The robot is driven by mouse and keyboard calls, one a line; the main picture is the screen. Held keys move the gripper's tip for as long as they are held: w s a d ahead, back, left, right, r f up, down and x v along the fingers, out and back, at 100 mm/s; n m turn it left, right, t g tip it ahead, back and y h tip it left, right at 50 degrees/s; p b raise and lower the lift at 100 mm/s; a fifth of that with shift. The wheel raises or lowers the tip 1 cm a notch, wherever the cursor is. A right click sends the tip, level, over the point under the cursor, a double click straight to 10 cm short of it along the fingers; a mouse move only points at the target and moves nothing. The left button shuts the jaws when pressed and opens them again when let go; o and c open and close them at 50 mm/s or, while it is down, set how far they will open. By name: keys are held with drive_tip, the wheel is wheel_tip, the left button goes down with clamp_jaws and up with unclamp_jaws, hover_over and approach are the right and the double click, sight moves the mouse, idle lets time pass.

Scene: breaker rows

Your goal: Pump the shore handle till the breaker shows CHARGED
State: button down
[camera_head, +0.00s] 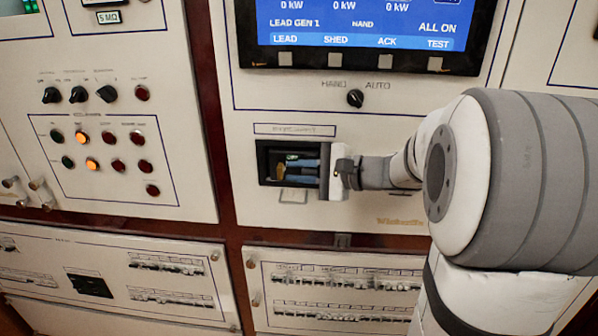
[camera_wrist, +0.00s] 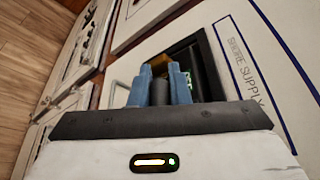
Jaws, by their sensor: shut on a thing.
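The shore breaker (camera_head: 267,162) sits in a dark recess in the middle panel, and its opening also shows in the wrist view (camera_wrist: 203,52). The wrist view shows the label SHORE SUPPLY (camera_wrist: 243,62) beside it. My gripper (camera_wrist: 162,76) has its two blue fingers shut on the dark shore handle (camera_wrist: 160,92). In the head view my gripper (camera_head: 298,168) reaches into the recess from the right and covers part of it. A small green indicator (camera_wrist: 188,76) is partly hidden behind a finger; its text cannot be read.
A blue screen (camera_head: 370,25) and a HAND/AUTO knob (camera_head: 355,98) are above the recess. The left panel carries knobs and round buttons, some lit orange (camera_head: 82,138). Breaker rows (camera_head: 345,280) lie below. My arm fills the right side.

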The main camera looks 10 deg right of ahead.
drive_tip(key=shift+f+b, duration=0.2)
drive_tip(key=shift+b, duration=0.1)
drive_tip(key=b, duration=0.2)
drive_tip(key=f+n+b, duration=0.1)
drive_tip(key=b, duration=0.1)
drive_tip(key=shift+s+a, duration=0.1)
drive_tip(key=shift+s, duration=0.15)
drive_tip(key=b, duration=0.2)
drive_tip(key=n+t+b, duration=0.1)
drive_tip(key=b, duration=0.2)
drive_tip(key=shift+s+f+y, duration=0.25)
drive_tip(key=shift+f+y, duration=0.05)
drive_tip(key=shift+f, duration=0.1)
drive_tip(key=n+b, duration=0.1)
drive_tip(key=b, duration=0.2)
drive_tip(key=n+b, duration=0.1)
drive_tip(key=b, duration=0.2)
drive_tip(key=n+t+b, duration=0.1)
drive_tip(key=b, duration=0.2)
drive_tip(key=shift+s+a+f, duration=0.15)
drive_tip(key=shift+s+f, duration=0.15)
drive_tip(key=shift+r+y+b, duration=0.1)
drive_tip(key=shift+y+b, duration=0.2)
drive_tip(key=shift+b, duration=0.15)
